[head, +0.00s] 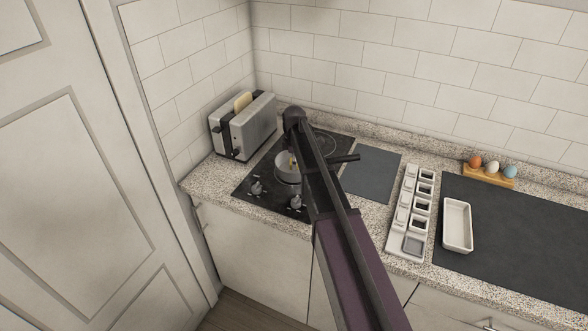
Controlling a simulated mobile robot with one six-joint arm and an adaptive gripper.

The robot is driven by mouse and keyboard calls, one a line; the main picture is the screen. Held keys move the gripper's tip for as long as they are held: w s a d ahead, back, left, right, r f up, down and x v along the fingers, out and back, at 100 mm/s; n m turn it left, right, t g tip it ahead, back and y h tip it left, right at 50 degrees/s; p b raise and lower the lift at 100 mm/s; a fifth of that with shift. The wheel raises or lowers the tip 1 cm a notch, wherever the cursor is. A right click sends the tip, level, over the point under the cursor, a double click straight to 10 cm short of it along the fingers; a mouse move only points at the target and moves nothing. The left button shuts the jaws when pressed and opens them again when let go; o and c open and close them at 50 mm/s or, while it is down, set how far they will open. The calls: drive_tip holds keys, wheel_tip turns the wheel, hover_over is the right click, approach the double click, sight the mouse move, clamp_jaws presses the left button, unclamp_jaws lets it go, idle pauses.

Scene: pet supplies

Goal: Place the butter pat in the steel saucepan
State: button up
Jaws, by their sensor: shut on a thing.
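The steel saucepan (284,173) stands on the dark cooktop (257,170). Its dark handle (346,158) points right, and my arm hides part of the pan. My gripper (292,160) reaches down over the pan's opening and is shut. A small yellow bit, which looks like the butter pat (292,162), shows at the fingertips. My gripper is small and partly hidden by my arm, so I cannot tell whether the butter touches the pan.
A toaster (246,130) with bread stands left of the cooktop. Right of it are a grey board (371,172), a row of white containers (402,212), a white dish (458,224) on a dark mat (520,240), and eggs in a wooden holder (488,177).

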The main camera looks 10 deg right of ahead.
drive_tip(key=shift+f+b, duration=0.65)
drive_tip(key=shift+f, duration=0.3)
drive_tip(key=shift+f, duration=0.15)
drive_tip(key=o, duration=0.9)
drive_tip(key=shift+r, duration=0.2)
wheel_tip(320, 180, up, 12)
drive_tip(key=p, duration=1.2)
